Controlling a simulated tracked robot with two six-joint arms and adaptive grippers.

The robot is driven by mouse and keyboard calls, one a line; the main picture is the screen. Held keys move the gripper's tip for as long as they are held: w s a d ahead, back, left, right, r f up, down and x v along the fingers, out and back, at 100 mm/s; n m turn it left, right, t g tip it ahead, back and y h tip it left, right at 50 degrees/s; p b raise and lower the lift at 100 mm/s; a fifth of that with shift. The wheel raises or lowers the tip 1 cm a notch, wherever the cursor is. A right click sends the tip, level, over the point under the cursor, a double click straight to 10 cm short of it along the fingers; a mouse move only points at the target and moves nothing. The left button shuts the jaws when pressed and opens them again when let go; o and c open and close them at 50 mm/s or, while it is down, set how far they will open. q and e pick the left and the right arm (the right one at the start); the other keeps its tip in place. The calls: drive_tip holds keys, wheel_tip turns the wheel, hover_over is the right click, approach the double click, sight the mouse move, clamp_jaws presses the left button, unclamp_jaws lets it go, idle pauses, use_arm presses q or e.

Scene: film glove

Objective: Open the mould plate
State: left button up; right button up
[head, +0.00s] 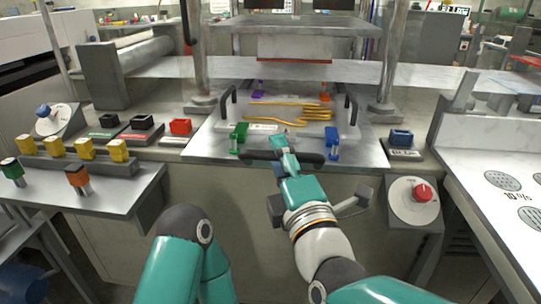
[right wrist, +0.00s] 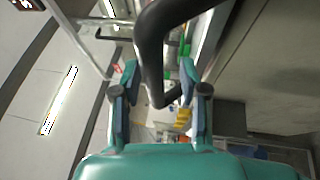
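The mould plate (head: 316,130) lies flat on the press bed in the head view, with a golden hand outline (head: 290,112) on it. A thick black bar handle (head: 311,157) runs along its front edge. My right gripper (head: 281,147) is at this handle, near its middle. In the right wrist view the black handle (right wrist: 151,55) passes between the two fingers of my right gripper (right wrist: 158,88), which are apart with gaps visible beside it. My left arm shows only as a bent link at the bottom; its gripper is not in view.
Green (head: 238,136) and blue (head: 332,143) clamps stand at the plate's front corners. Steel posts (head: 393,60) flank the bed. Coloured blocks (head: 85,149) sit on the left bench. A red knob (head: 422,192) is on the right front panel.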

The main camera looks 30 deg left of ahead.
drive_tip(key=shift+r, duration=0.1)
drive_tip(key=shift+s, duration=0.1)
drive_tip(key=shift+s+d, duration=0.15)
drive_tip(key=shift+d, duration=0.1)
drive_tip(key=v, duration=1.1)
drive_tip(key=shift+f, duration=0.2)
drive_tip(key=shift+s, duration=0.2)
